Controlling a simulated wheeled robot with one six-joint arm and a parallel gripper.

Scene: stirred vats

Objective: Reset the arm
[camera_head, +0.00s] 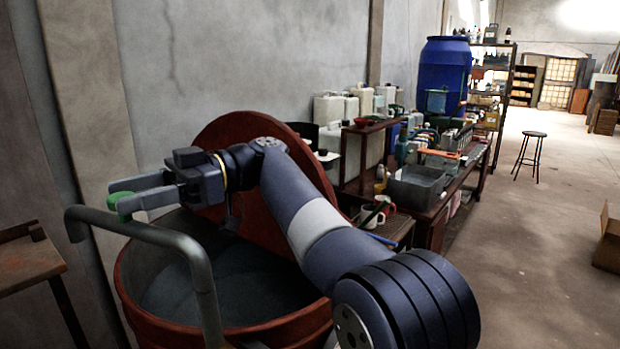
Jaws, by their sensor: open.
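My arm reaches from the lower right up and left across an open red-brown vat (128,285). My gripper (114,194) is at the left end of the arm, above the vat's left rim. Its two fingers point left and stand apart, with green at the tips. I see nothing held between them. Dark grey contents show inside the vat, partly hidden by my arm. A round red-brown lid (222,130) stands raised behind the arm.
A bent grey pipe (200,275) rises in front of the vat, close below my gripper. A wooden table (30,258) is at the left. A cluttered bench with a grey tub (422,186), a blue barrel (444,75) and a stool (533,136) are at the right. The right floor is mostly clear.

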